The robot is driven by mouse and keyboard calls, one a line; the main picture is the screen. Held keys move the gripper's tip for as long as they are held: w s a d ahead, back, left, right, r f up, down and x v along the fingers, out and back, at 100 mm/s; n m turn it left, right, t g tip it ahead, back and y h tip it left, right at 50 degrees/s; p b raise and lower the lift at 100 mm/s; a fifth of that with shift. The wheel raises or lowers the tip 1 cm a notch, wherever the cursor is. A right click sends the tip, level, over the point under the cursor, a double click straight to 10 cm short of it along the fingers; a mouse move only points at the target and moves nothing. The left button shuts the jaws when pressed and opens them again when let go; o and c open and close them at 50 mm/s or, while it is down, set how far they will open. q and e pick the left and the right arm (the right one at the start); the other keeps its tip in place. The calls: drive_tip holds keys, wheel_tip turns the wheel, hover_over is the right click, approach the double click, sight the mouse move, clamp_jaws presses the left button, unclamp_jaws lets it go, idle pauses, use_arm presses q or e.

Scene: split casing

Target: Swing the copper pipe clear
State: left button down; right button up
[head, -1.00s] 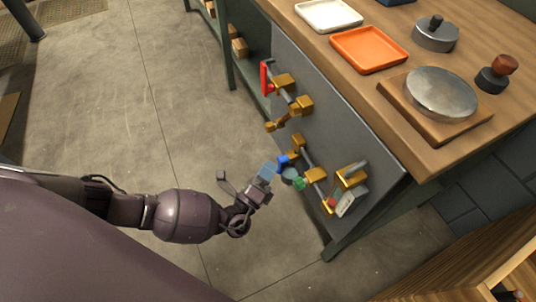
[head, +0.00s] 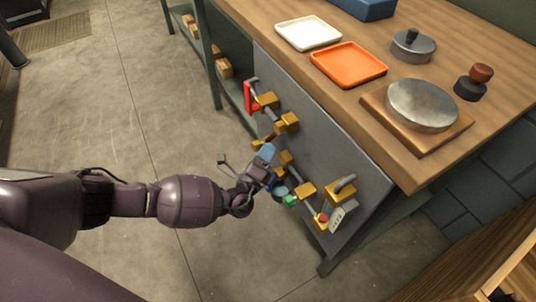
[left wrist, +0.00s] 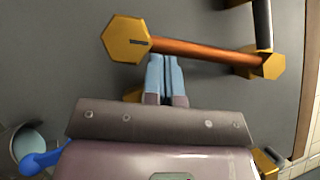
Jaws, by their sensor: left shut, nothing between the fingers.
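The copper pipe (left wrist: 200,48) runs between a brass hexagonal fitting (left wrist: 128,38) on the left and a smaller brass fitting (left wrist: 268,66) on the right in the left wrist view. My left gripper (left wrist: 167,60) is shut and empty. Its light blue fingertips lie just below the pipe, near the hexagonal fitting; whether they touch it I cannot tell. In the head view my left gripper (head: 266,151) is at the grey panel (head: 335,155), among brass fittings, and the pipe is hard to make out there. My right gripper is out of view.
A blue handle (left wrist: 42,158) on a round grey part sits low left in the wrist view. The panel also carries a red handle (head: 250,97) and a green part (head: 290,201). The wooden bench (head: 405,175) with an orange tray (head: 349,65) stands above it. Floor to the left is clear.

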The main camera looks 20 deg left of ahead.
sight(255, 146)
use_arm(q)
drive_tip(key=a+m+h+b, duration=0.1)
drive_tip(key=w+a+r+m+t+b, duration=0.1)
drive_tip(key=m, duration=0.1)
drive_tip(key=w+a+m+h+b, duration=0.1)
drive_tip(key=m, duration=0.1)
drive_tip(key=shift+w+a+r+t+h, duration=0.15)
drive_tip(key=shift+w+a+t+h, duration=0.05)
drive_tip(key=shift+w+t+h, duration=0.1)
drive_tip(key=shift+w+a+r+m, duration=0.15)
drive_tip(key=shift+r+m, duration=0.35)
drive_tip(key=shift+r, duration=0.05)
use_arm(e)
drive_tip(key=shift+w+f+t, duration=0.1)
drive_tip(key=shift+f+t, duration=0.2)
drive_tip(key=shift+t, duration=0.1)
